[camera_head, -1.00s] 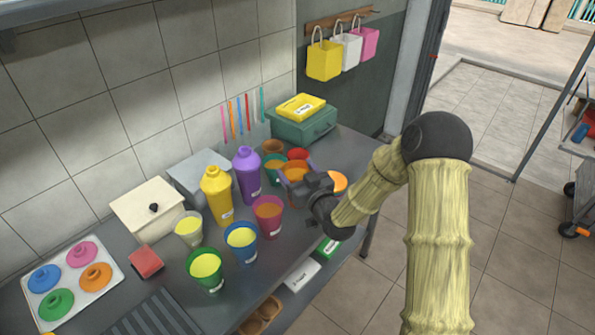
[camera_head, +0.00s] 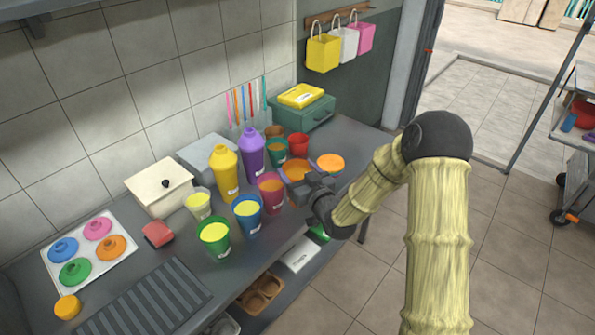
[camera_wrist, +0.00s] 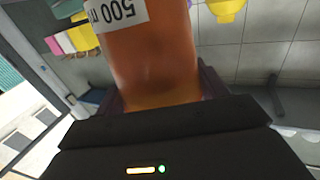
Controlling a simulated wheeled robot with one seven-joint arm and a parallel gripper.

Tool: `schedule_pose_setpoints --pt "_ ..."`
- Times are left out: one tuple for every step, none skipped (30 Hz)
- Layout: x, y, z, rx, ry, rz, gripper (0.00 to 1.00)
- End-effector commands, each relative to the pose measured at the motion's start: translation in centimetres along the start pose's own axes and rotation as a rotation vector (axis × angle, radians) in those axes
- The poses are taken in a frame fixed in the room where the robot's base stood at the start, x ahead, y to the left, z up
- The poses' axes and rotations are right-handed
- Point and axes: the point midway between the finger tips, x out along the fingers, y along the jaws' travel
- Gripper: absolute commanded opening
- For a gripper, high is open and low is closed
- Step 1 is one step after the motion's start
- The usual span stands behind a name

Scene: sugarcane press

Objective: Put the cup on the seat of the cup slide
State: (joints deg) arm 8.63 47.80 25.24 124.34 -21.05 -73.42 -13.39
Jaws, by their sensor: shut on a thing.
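My gripper (camera_head: 302,182) is shut on an orange cup (camera_head: 296,168), above or at the counter's right part; I cannot tell whether the cup touches the counter. In the wrist view, the cup (camera_wrist: 150,60) fills the space between the fingers, with a white "500" label (camera_wrist: 116,14) and a translucent orange wall. My gripper hides part of the cup in the head view. I cannot make out the cup slide or its seat.
Several filled cups stand close on the left, including a pink one (camera_head: 270,190) and a blue one (camera_head: 247,215). A red cup (camera_head: 299,144), an orange disc (camera_head: 330,162) and a green box (camera_head: 303,112) are behind and right. A cart (camera_head: 575,170) stands far right.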

Motion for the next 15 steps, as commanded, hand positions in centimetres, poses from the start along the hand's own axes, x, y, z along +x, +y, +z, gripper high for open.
schedule_pose_setpoints --pt "-0.3 0.1 0.5 0.002 0.000 0.007 0.20" --pt "-0.5 0.1 0.7 0.003 -0.001 0.011 0.20" --pt "-0.7 0.2 1.0 0.003 -0.002 0.016 0.20" --pt "-0.9 0.2 1.2 0.003 -0.001 0.021 0.20" --pt "-1.1 0.4 1.4 0.002 -0.001 0.026 0.20" --pt "-1.3 0.5 1.7 0.001 -0.001 0.032 0.20" --pt "-1.5 0.6 1.9 0.001 0.000 0.037 0.20" --pt "-1.7 0.7 2.2 0.001 -0.001 0.041 0.20" --pt "-2.0 0.8 2.6 0.002 -0.002 0.049 0.20" --pt "-2.2 0.9 2.9 0.002 -0.002 0.055 0.20" --pt "-2.5 1.1 3.2 0.003 -0.002 0.062 0.20" --pt "-2.8 1.2 3.6 0.003 -0.001 0.071 0.20" --pt "-3.1 1.3 4.0 0.003 -0.002 0.077 0.20" --pt "-3.3 1.4 4.3 0.002 -0.002 0.084 0.20" --pt "-3.7 1.6 4.7 0.001 -0.003 0.093 0.20"
